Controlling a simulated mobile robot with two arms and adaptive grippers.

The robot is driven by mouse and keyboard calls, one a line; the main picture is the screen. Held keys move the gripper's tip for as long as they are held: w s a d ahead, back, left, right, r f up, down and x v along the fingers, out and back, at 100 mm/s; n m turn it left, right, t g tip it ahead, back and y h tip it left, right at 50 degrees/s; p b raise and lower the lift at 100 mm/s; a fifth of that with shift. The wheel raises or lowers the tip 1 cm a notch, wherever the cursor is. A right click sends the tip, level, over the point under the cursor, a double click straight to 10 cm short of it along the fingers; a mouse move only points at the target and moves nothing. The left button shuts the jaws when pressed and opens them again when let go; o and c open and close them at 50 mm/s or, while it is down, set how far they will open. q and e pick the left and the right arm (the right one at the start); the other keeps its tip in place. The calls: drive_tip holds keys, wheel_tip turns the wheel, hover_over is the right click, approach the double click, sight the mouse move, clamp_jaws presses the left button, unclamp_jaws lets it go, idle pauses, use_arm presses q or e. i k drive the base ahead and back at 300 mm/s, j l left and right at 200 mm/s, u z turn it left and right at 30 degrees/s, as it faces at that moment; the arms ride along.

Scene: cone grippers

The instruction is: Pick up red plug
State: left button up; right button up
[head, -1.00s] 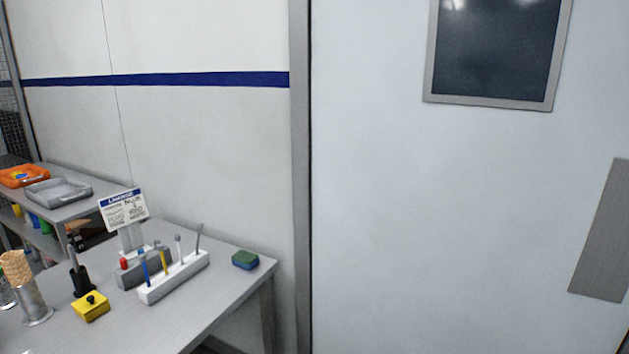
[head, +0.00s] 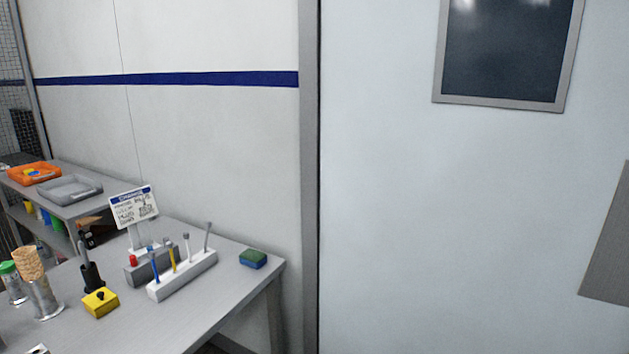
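A small red piece (head: 133,260), which looks like the red plug, sits at the left end of a grey block (head: 142,279) on the metal table. A small blue piece (head: 150,247) is in the same block, partly hidden. A white holder (head: 183,281) with several upright sticks stands in front of the block and hides part of it. Neither of my grippers shows in the head view.
The table (head: 215,316) also holds a yellow box (head: 100,302), a black holder (head: 92,277), a cone stack (head: 30,264) in a metal stand, a sign (head: 133,207) and a green-blue sponge (head: 253,259). Trays (head: 69,190) lie on a shelf behind. A door (head: 420,220) fills the right.

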sight(132, 258)
drive_tip(key=i+u, duration=0.15)
drive_tip(key=u, duration=0.2)
drive_tip(key=i+u, duration=0.15)
drive_tip(key=u, duration=0.2)
drive_tip(key=i+u, duration=0.2)
drive_tip(key=u, duration=0.2)
